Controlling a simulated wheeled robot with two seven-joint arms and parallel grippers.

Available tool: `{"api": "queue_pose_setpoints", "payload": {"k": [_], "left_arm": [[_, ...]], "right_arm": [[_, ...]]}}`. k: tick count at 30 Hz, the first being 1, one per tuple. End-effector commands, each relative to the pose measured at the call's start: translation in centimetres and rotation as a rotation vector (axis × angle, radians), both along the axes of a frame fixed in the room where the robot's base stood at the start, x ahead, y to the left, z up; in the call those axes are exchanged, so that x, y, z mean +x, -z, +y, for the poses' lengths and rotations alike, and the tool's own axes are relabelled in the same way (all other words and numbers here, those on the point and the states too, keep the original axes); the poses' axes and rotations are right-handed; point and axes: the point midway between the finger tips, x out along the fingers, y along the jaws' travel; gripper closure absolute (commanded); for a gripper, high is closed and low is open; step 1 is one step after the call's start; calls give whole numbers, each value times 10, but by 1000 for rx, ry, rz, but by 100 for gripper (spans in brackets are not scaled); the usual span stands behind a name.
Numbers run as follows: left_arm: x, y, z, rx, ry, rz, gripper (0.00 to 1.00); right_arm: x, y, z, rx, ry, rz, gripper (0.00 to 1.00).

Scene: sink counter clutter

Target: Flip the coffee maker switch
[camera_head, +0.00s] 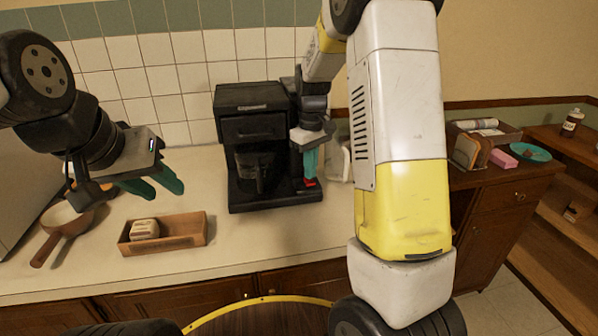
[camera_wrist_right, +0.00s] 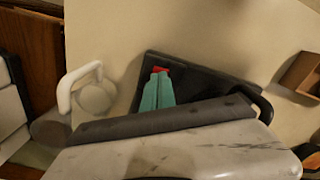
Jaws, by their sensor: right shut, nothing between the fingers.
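The black coffee maker (camera_head: 250,125) stands on the counter against the tiled wall, with a dark carafe (camera_head: 252,172) in its bay. Its red switch (camera_head: 310,183) is at the right front of the base; it also shows in the right wrist view (camera_wrist_right: 160,69). My right gripper (camera_head: 310,176) is shut and empty, pointing down with its teal fingertips at the switch. In the right wrist view its fingers (camera_wrist_right: 158,80) partly cover the switch; whether they touch it, I cannot tell. My left gripper (camera_head: 168,192) is open and empty above the counter, left of the coffee maker.
A wooden box (camera_head: 180,240) holding a pale block (camera_head: 145,229) lies at the counter's front left. A pan (camera_head: 65,220) is left of it. A white handled item (camera_wrist_right: 82,92) is beside the coffee maker. A tray with bread (camera_head: 468,150) stands at the right.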

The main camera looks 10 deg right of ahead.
Motion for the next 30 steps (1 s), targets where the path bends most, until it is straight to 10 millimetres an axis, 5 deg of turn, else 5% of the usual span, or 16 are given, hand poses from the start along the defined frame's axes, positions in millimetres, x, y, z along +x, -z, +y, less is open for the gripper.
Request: {"api": "queue_pose_setpoints", "payload": {"k": [30], "left_arm": [[0,0,0,0,0,0,64]], "right_arm": [[0,8,0,0,0,0,100]]}}
